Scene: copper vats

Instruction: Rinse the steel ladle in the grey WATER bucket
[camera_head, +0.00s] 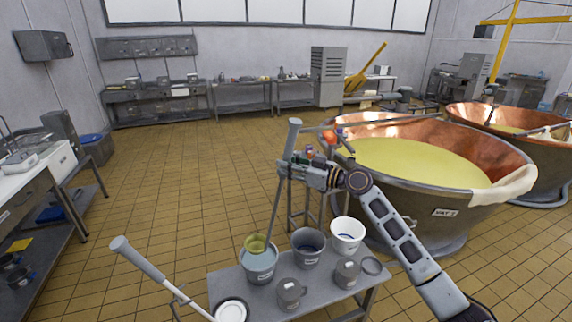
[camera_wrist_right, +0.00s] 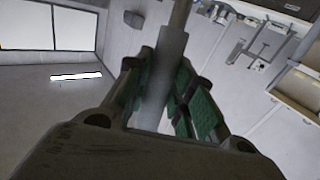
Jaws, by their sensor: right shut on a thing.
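My right gripper (camera_head: 288,168) is shut on the upright handle of the steel ladle (camera_head: 276,206), just below its thick grey grip end. In the right wrist view the green-padded fingers (camera_wrist_right: 166,80) close around the grey handle (camera_wrist_right: 170,52). The ladle slants down to the left. Its olive-yellow bowl (camera_head: 257,242) is at the mouth of the left grey bucket (camera_head: 258,268); how deep it sits I cannot tell. A darker grey bucket (camera_head: 307,258) stands beside it. Their labels are too small to read surely. My left gripper is not in view.
The buckets stand on a small grey table (camera_head: 328,300), with a white bucket (camera_head: 347,246), two grey jugs (camera_head: 290,297) (camera_head: 346,276) and a white round container (camera_head: 230,311). A long-handled tool (camera_head: 150,266) leans at left. A copper vat (camera_head: 440,218) stands close behind my right arm.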

